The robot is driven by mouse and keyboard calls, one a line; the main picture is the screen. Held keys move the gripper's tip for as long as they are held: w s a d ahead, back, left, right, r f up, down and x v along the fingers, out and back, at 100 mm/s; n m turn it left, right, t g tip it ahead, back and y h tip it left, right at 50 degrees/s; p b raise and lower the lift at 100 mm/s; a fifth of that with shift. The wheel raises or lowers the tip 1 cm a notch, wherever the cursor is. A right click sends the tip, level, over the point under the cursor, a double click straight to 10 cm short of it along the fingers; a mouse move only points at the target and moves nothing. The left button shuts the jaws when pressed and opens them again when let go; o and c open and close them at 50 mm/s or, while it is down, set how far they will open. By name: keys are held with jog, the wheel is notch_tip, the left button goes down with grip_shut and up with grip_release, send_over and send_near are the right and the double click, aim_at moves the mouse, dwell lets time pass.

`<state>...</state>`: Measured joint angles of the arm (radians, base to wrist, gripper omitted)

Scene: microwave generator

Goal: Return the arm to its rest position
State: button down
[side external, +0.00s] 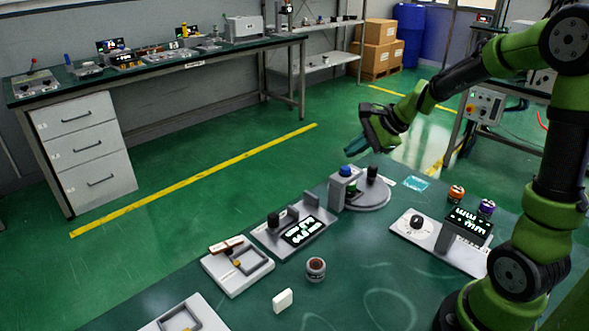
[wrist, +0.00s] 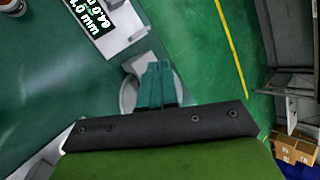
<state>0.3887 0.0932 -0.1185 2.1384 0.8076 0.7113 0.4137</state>
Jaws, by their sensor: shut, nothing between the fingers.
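My gripper (side external: 352,150) is raised above the far edge of the green table, up and behind the round grey turntable (side external: 372,196). My green and black arm reaches to it from the right side of the side view. In the wrist view the teal fingers of my gripper (wrist: 156,70) lie together, shut and empty. Part of a round grey disc (wrist: 127,95) shows behind them. Nothing touches the fingers.
The table holds a device with a blue button (side external: 345,171), a display unit (side external: 303,230), a second display unit (side external: 468,222), a white tray (side external: 238,283) and a small white block (side external: 283,300). A workbench (side external: 160,62) stands far left. Air around my gripper looks clear.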

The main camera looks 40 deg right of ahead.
jog(key=s+a+r+n, duration=0.3)
jog(key=s+a+n, duration=0.4)
jog(key=s+n, duration=0.1)
jog(key=s+a+r+n, duration=0.4)
jog(key=s+a+n, duration=0.3)
jog(key=s+n, duration=0.2)
jog(key=shift+a+g, duration=0.3)
jog(key=shift+a, duration=0.05)
